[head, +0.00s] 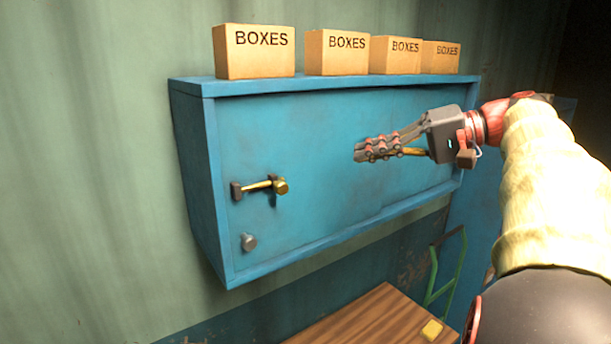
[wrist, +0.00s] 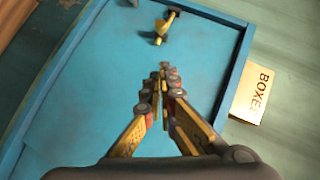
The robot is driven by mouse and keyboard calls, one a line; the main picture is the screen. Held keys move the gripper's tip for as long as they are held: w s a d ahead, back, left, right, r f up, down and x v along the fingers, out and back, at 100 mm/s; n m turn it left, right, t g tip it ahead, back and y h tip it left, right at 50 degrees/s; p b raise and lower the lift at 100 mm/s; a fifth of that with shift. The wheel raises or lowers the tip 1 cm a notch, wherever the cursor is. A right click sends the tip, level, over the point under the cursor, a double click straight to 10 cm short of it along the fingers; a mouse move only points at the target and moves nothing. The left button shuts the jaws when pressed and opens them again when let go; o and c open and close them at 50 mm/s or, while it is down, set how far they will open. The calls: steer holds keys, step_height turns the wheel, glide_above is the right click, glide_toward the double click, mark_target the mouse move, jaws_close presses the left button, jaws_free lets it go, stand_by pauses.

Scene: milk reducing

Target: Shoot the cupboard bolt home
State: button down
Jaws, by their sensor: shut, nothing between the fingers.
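The blue cupboard (head: 215,240) hangs on the green wall. Its brass bolt (head: 258,186) lies across dark brackets near the left side of the front, with a round brass knob (head: 281,186) at its right end. The left end of the rod meets the left dark bracket; I cannot tell how far it enters. The bolt also shows at the top of the wrist view (wrist: 162,30). My gripper (head: 358,152) is shut and empty in front of the cupboard, right of the bolt and apart from it. Its closed fingertips (wrist: 166,70) point toward the bolt in the wrist view.
A grey round knob (head: 249,242) sits below the bolt. Several cardboard boxes (head: 254,51) marked BOXES stand on the cupboard top. Below are a wooden table top (head: 365,318) with a yellow item (head: 432,329) and a green metal frame (head: 450,270). The space before the cupboard's left half looks free.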

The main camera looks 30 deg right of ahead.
steer(key=p+x, duration=0.1)
steer(key=x, duration=0.3)
steer(key=s+a+p+x, duration=0.1)
steer(key=x, duration=0.3)
steer(key=f+p+x, duration=0.1)
steer(key=x, duration=0.4)
steer(key=shift+s+a, duration=0.2)
steer(key=shift+s, duration=0.25)
steer(key=shift+s, duration=0.1)
